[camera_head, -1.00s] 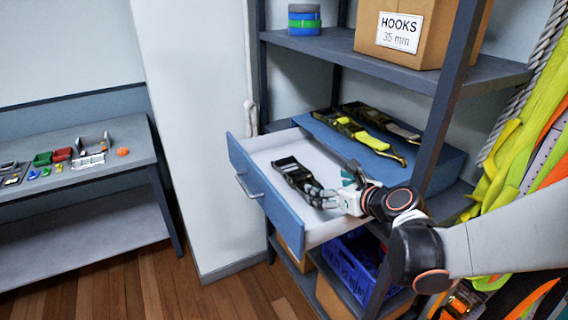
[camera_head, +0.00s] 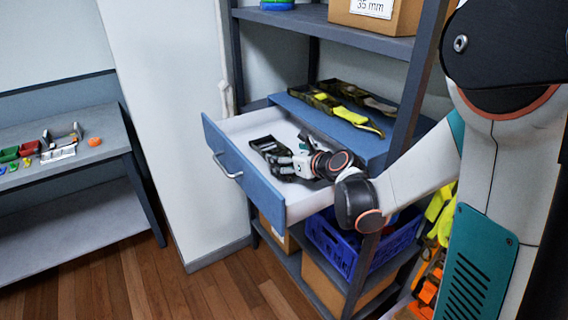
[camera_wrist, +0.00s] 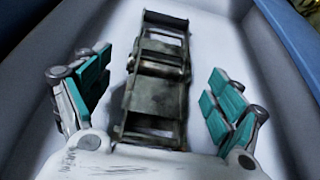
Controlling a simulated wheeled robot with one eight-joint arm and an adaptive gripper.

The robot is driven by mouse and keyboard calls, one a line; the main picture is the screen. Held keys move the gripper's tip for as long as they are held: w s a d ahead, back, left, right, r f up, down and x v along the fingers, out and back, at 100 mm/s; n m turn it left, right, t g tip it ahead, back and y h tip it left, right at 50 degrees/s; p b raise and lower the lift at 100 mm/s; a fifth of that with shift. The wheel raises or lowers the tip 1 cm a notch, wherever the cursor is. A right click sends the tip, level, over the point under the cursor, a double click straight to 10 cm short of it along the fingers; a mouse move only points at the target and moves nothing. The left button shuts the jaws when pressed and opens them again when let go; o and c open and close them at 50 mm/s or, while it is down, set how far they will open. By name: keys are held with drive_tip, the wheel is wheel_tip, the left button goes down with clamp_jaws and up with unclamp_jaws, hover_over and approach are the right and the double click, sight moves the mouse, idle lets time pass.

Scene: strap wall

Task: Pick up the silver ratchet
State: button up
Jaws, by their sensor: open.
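The ratchet (camera_wrist: 157,85) lies on the white floor of the open drawer; it looks dark grey metal, worn, with a slotted frame. In the head view the ratchet (camera_head: 266,147) is partly covered by my gripper (camera_head: 290,165). In the wrist view my gripper (camera_wrist: 158,100) is open, with one teal-padded finger on each side of the ratchet and a gap to it on both sides. Whether the fingers are at the ratchet's height is hard to tell.
The blue-fronted drawer (camera_head: 232,163) has raised walls around the ratchet. Camouflage and yellow straps (camera_head: 345,108) lie on the blue surface behind it. A shelf (camera_head: 330,30) with a cardboard box (camera_head: 390,14) is above; a blue crate (camera_head: 335,240) is below. A workbench (camera_head: 90,160) stands at left.

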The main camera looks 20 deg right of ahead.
sight(278, 155)
drive_tip(key=x, duration=0.3)
drive_tip(key=shift+s+d, duration=0.1)
